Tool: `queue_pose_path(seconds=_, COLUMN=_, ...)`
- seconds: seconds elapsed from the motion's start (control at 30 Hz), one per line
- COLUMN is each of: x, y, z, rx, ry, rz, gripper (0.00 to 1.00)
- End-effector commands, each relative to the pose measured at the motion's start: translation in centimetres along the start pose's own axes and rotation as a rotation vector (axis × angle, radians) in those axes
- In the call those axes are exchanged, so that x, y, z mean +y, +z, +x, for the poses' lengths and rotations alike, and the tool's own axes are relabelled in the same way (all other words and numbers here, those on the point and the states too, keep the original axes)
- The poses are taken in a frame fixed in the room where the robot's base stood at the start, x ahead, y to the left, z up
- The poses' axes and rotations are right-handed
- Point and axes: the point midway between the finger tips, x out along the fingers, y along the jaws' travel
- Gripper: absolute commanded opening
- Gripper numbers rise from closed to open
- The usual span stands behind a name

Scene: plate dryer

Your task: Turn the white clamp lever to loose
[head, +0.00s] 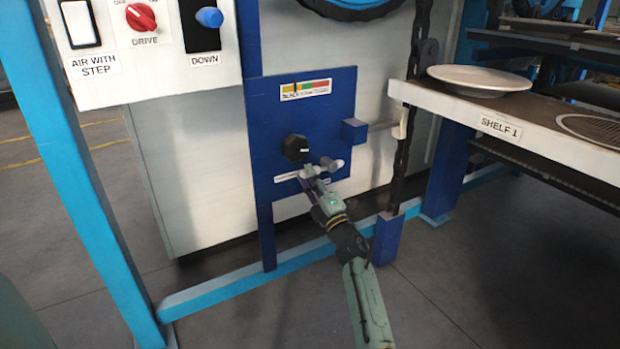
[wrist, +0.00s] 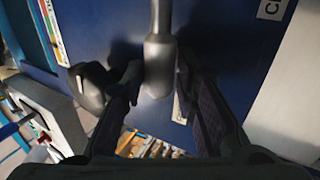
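The clamp lever is pale grey-white and sits low on the blue panel (head: 338,110), partly hidden by my gripper; its end (head: 332,164) shows in the head view. In the wrist view the lever (wrist: 159,55) is a grey rod with a thicker handle, between my two fingers. My gripper (head: 317,170) is at the lever. In the wrist view its fingers (wrist: 160,78) stand apart on either side of the handle. The left fingertip is very close to the handle, contact unclear; a narrow gap shows on the right. Writing under the lever is not readable.
A black knob (head: 295,147) is left of the lever, close to my left finger in the wrist view (wrist: 90,84). A blue block on a bar (head: 355,131) juts out to the right. Shelf 1 (head: 510,108) holds a plate (head: 480,79). A control box (head: 145,45) is upper left.

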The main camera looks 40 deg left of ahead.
Motion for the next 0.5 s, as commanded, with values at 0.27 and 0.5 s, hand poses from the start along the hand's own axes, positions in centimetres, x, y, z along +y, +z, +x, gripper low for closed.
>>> queue_pose_path(seconds=0.27, x=-0.07, y=-0.02, z=-0.03, rx=0.000, ry=0.000, rz=0.004, gripper=0.42)
queue_pose_path(seconds=0.5, x=-0.08, y=-0.03, z=-0.04, rx=0.000, ry=0.000, rz=0.005, gripper=0.42)
